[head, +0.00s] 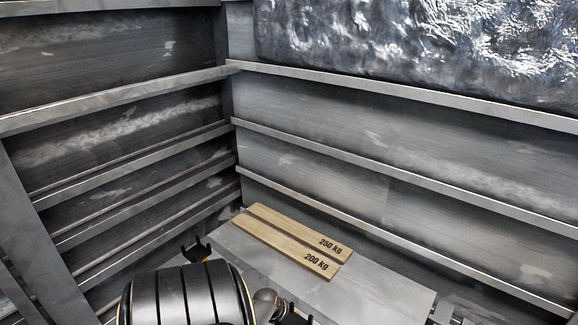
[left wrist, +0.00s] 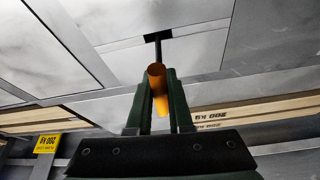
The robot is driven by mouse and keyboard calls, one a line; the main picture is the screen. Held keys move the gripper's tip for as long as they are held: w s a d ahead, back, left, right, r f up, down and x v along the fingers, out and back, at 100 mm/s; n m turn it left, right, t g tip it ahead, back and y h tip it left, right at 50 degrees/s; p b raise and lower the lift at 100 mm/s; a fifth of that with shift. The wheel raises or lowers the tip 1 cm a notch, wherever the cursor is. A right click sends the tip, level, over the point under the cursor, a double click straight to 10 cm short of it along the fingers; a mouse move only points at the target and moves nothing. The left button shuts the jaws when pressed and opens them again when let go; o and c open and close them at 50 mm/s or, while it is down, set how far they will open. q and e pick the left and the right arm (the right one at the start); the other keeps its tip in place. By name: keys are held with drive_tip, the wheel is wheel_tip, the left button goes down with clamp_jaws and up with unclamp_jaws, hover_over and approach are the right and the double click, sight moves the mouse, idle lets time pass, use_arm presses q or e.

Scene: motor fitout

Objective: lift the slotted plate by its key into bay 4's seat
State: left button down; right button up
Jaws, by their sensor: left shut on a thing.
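In the left wrist view my left gripper (left wrist: 160,95) is shut on the orange handle (left wrist: 156,75) of a key. The key's thin dark shaft runs from the handle to a black T-shaped end (left wrist: 158,37), seen against light grey panels. I cannot tell whether the T end touches anything. No slotted plate can be made out for certain; a flat grey plate (head: 385,290) lies low in the head view. In the head view my black arm link covers the bottom left, and the held key cannot be made out. My right gripper is not in view.
Two wooden boards, marked 250 kg (head: 290,228) and 200 kg (head: 275,247), lie on the grey plate. Ribbed metal walls (head: 400,150) meet in a corner behind. Crinkled silver material (head: 430,45) covers the upper right. A yellow label (left wrist: 45,144) shows in the left wrist view.

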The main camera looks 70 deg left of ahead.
use_arm(q)
drive_tip(key=shift+f+b, duration=0.7)
drive_tip(key=shift+f, duration=0.15)
idle(1.1)
idle(0.6)
